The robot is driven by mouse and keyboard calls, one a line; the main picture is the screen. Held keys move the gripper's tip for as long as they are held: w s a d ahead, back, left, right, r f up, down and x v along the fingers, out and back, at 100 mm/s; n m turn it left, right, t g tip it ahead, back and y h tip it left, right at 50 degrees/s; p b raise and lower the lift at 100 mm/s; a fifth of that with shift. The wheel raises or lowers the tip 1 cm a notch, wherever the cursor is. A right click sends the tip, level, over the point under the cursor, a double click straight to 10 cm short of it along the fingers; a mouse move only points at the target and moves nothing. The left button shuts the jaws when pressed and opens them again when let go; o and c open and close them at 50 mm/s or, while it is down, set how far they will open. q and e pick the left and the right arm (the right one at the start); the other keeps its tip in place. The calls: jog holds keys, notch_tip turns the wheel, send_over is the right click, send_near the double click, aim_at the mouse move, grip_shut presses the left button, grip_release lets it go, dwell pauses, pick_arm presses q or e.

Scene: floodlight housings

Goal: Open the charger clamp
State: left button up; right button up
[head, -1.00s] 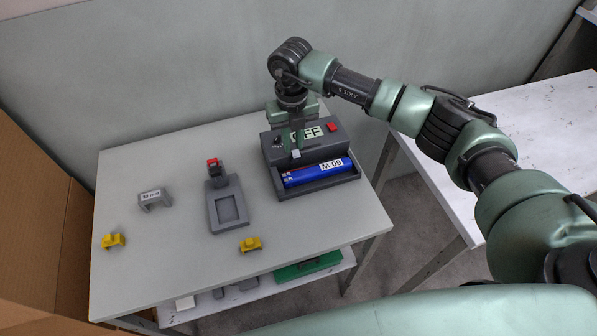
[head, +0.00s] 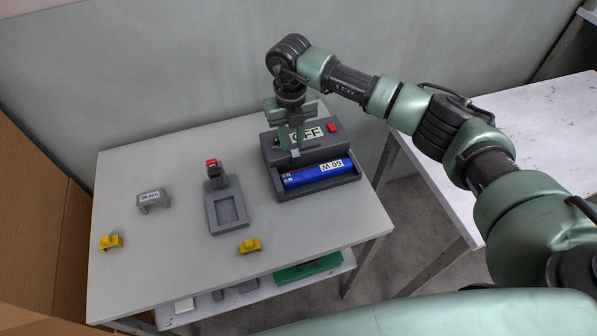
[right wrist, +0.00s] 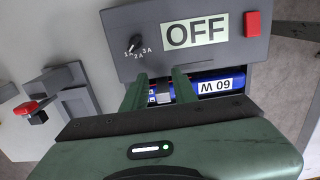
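The dark grey charger (head: 322,130) stands at the back right of the table; its display reads OFF in the right wrist view (right wrist: 195,32). A small grey tab (right wrist: 162,93), which looks like the clamp, shows beside the battery and in the head view (head: 296,153). My right gripper (right wrist: 160,84) points down over the charger, its green fingers apart on either side of the tab. I cannot tell whether they touch it. My left gripper is not in view.
A grey fixture (head: 228,208) with a red-topped lever (head: 212,163) stands left of the charger. A labelled grey block (head: 154,201) and two yellow pieces (head: 111,242) (head: 250,246) lie on the table (head: 180,270). A cardboard wall (head: 40,235) is at left.

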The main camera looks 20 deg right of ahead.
dwell(0.4)
jog(key=shift+r+p, duration=1.2)
jog(key=shift+r, duration=0.8)
grip_shut()
